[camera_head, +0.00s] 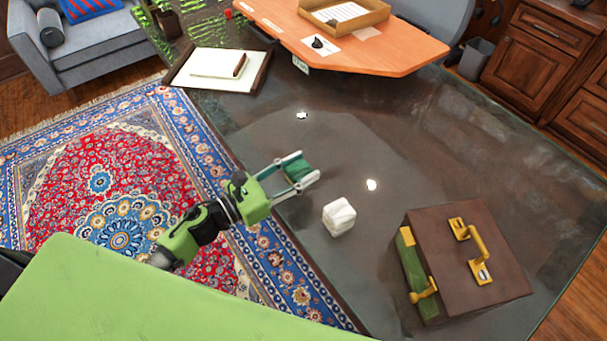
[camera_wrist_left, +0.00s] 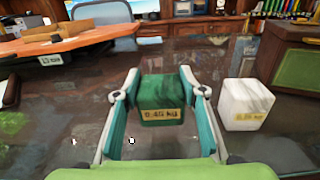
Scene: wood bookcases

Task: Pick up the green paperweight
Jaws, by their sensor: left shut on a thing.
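The green paperweight (camera_wrist_left: 163,92) is a dark green marbled block with a yellow label reading about "0.45 kg". In the left wrist view it sits between the two fingers of my left gripper (camera_wrist_left: 160,100), which is shut on it. In the head view my left gripper (camera_head: 300,170) is over the dark glossy desk, and the green paperweight (camera_head: 291,165) shows between its fingers. I cannot tell clearly whether the block touches the desk. My right gripper is not in view.
A white marbled block (camera_head: 339,217) stands on the desk (camera_head: 440,150) just right of my left gripper; it also shows in the wrist view (camera_wrist_left: 244,104). A brown briefcase (camera_head: 465,260) stands at right. The middle back is clear.

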